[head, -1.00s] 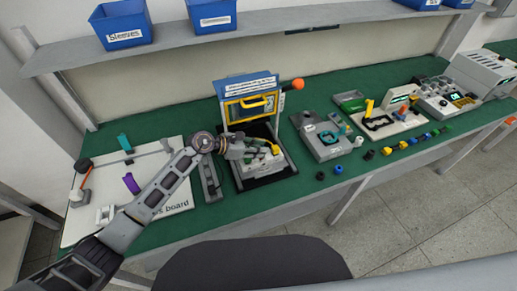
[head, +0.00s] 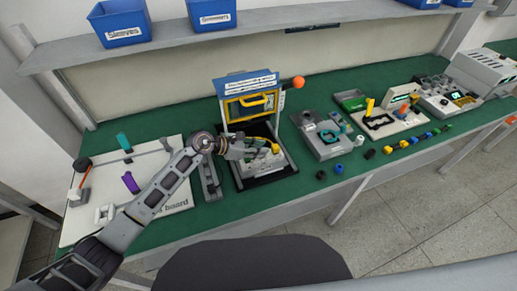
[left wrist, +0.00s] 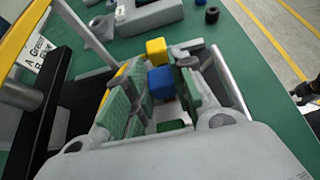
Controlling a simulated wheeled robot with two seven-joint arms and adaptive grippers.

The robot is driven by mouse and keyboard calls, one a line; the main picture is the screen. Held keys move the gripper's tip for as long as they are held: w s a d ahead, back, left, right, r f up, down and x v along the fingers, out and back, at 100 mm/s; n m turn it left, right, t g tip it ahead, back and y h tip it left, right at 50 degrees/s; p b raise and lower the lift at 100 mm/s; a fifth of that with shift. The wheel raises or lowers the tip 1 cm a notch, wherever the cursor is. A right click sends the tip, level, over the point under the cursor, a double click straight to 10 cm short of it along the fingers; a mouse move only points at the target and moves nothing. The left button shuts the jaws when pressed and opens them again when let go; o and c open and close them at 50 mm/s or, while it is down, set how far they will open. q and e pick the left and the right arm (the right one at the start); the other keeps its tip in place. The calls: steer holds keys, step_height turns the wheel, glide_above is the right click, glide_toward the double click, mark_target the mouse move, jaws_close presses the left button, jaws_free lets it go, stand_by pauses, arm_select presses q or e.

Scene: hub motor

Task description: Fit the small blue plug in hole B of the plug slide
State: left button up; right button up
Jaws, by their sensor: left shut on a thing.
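The small blue plug (left wrist: 162,83) shows as a blue block between the green-padded fingers of my left gripper (left wrist: 155,92) in the left wrist view. A yellow block (left wrist: 157,50) is just beyond it. In the head view my left gripper (head: 252,148) is low in front of the blue-topped fixture, over its grey-white base, which I take to be the plug slide (head: 262,164). The yellow block also shows there (head: 275,147). The gripper hides the plug in the head view, and I cannot read hole B.
The fixture has a raised frame with a yellow handle (head: 255,101) and an orange ball knob (head: 298,82). A white board (head: 160,195) lies left, a grey block fixture (head: 325,140) right. Several small loose parts, including a blue ring (head: 339,169), line the front edge.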

arm_select(q)
steer(key=shift+f+b, duration=0.4)
steer(key=shift+f, duration=0.05)
stand_by(0.3)
steer(key=o, duration=1)
steer(key=shift+a, duration=0.1)
steer(key=shift+v, duration=5.95)
